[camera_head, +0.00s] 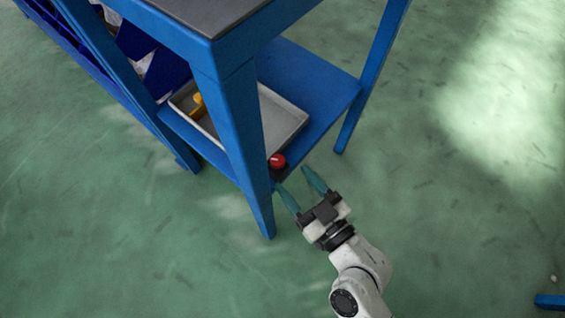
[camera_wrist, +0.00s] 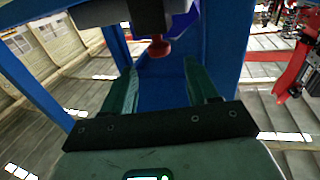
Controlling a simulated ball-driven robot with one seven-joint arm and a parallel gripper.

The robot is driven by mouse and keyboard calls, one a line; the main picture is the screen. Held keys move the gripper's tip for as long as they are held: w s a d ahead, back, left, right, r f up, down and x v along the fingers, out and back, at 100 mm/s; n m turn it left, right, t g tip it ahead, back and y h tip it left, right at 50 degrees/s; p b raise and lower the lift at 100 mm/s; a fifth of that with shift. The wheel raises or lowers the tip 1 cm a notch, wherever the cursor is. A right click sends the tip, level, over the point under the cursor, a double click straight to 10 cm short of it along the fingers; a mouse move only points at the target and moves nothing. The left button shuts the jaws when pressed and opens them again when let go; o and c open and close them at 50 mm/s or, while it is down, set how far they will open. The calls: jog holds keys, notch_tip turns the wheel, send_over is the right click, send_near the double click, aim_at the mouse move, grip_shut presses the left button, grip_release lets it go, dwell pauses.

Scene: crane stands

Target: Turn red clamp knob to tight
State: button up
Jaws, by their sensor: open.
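The red clamp knob (camera_head: 277,160) sits on a dark clamp at the front edge of the blue bench's lower shelf, just right of the near leg. In the wrist view the red knob (camera_wrist: 159,47) shows beyond the fingertips, roughly midway between them, on a dark clamp body (camera_wrist: 148,15). My gripper (camera_head: 295,183) is open, with its two green fingers pointing at the knob and a short gap left before it. The fingers also show in the wrist view (camera_wrist: 164,75), apart and empty. Any marking on the knob is too small to tell.
The blue bench leg (camera_head: 243,140) stands close to the left of my gripper. A grey tray (camera_head: 288,120) with a yellow item (camera_head: 199,105) lies on the lower shelf (camera_head: 310,80).

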aim_at(282, 165)
jog(key=shift+x, duration=2.75)
jog(key=c, duration=1)
jog(key=shift+p, duration=0.5)
jog(key=shift+c, duration=0.3)
